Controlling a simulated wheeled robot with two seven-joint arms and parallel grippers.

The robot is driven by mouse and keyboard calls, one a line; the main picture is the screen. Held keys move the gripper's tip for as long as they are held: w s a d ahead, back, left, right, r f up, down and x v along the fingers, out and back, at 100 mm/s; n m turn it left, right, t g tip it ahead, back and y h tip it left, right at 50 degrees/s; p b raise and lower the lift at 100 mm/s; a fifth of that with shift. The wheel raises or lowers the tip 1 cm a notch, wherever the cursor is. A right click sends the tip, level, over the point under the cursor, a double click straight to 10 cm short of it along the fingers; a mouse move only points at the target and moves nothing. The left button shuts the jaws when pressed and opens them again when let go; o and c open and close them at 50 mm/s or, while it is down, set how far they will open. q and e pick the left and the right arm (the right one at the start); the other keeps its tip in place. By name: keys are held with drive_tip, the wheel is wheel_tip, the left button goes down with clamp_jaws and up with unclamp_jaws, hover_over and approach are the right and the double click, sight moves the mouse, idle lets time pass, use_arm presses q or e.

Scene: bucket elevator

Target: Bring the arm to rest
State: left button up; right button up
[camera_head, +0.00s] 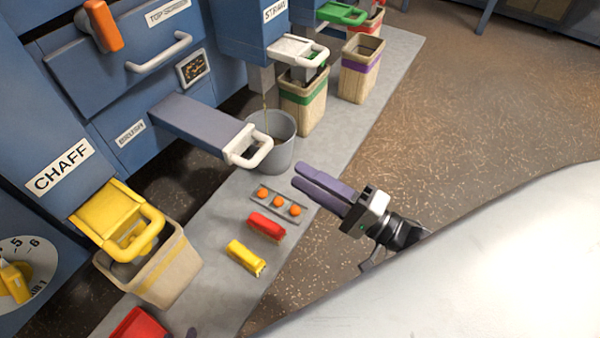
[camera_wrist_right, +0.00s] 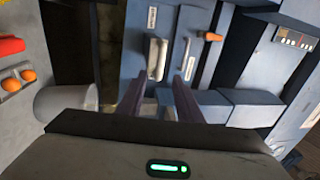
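My right gripper (camera_head: 297,174) is empty above the walkway, right of the grey bucket (camera_head: 283,158). Its two purple fingers point left, toward the blue machine (camera_head: 221,22). In the right wrist view the gripper (camera_wrist_right: 158,82) has its fingers apart with nothing between them. The bucket also shows there at the left (camera_wrist_right: 62,102). A small dark purple tip (camera_head: 192,332) shows at the bottom edge of the head view. It may be my left gripper, but too little of it shows to tell its state.
A bin under the yellow chaff gate (camera_head: 110,215) and bins under other gates line the machine. A strip with orange buttons (camera_head: 278,204), a red block (camera_head: 266,226) and a yellow block (camera_head: 245,257) lie on the grey walkway. The brown floor (camera_head: 490,120) at right is clear.

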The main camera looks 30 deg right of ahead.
idle(0.4)
drive_tip(key=s+a+f+n+g+h, duration=0.2)
drive_tip(key=s+f+n+g+h, duration=0.2)
drive_tip(key=f+n, duration=0.3)
drive_tip(key=s+a+f+n+g+h+p, duration=0.1)
drive_tip(key=s+a+f+n+g+h, duration=0.1)
drive_tip(key=s+f+n, duration=0.5)
wheel_tip(320, 180, down, 4)
drive_tip(key=g+h, duration=0.1)
drive_tip(key=g, duration=0.1)
drive_tip(key=shift+s+a+r+g+h, duration=0.15)
drive_tip(key=shift+s+a+g+h, duration=0.15)
drive_tip(key=shift+a+h, duration=0.1)
